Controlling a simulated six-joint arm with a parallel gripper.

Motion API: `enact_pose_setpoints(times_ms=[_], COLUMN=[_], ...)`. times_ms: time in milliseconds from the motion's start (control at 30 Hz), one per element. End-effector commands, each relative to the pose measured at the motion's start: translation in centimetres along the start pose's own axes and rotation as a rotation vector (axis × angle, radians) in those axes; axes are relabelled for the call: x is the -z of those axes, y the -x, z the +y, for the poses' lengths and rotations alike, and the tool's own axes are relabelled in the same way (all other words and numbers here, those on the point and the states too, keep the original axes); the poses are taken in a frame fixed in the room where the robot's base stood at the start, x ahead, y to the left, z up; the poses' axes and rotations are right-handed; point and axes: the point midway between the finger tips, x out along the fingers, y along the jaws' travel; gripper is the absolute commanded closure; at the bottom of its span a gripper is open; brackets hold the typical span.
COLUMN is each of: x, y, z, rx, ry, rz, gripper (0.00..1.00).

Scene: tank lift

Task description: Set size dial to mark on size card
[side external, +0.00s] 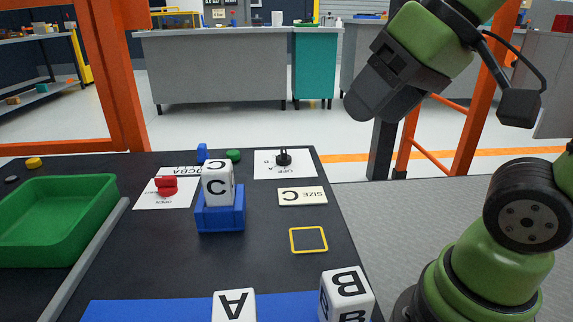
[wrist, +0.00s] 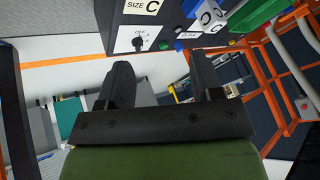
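The size card (side external: 302,196) is a pale plate on the dark table, reading SIZE C. It also shows at the top of the wrist view (wrist: 142,7). The black dial (side external: 284,157) sits on a white plate with OFF and smaller letters, behind the card in the side view. In the wrist view the dial (wrist: 136,45) lies beyond my fingers; where it points is too small to tell. My gripper (side external: 370,100) is raised above and right of the table, clear of the dial. In the wrist view its fingers (wrist: 160,75) stand apart with nothing between them.
A white block marked C (side external: 217,185) sits on a blue stand (side external: 219,218). A red handle (side external: 166,186) is on a white plate marked OPEN. A green tray (side external: 55,220) is at left. White blocks A (side external: 234,306) and B (side external: 346,290) stand at the front.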

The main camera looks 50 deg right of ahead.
Motion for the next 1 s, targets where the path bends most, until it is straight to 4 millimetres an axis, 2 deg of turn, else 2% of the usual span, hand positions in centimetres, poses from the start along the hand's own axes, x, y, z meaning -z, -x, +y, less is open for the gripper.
enact_pose_setpoints(times_ms=[100,267,400,500,700,867,1000], x=[3.8,8.7,12.4,14.3,16.2,16.6,16.1], y=[-0.6,-2.6,-5.5,-7.8,-11.6,-12.8,-13.7], z=[-0.1,0.4,1.5,2.5,4.3,4.9,5.2], rx=[-0.043,-0.076,-0.076,-0.06,-0.013,0.005,0.009], ry=[0.17,0.422,0.625,0.752,0.919,0.969,0.975], rz=[-0.092,-0.236,-0.366,-0.454,-0.573,-0.605,-0.612], gripper=[0.37,0.37,0.37,0.37,0.37,0.37,0.37])
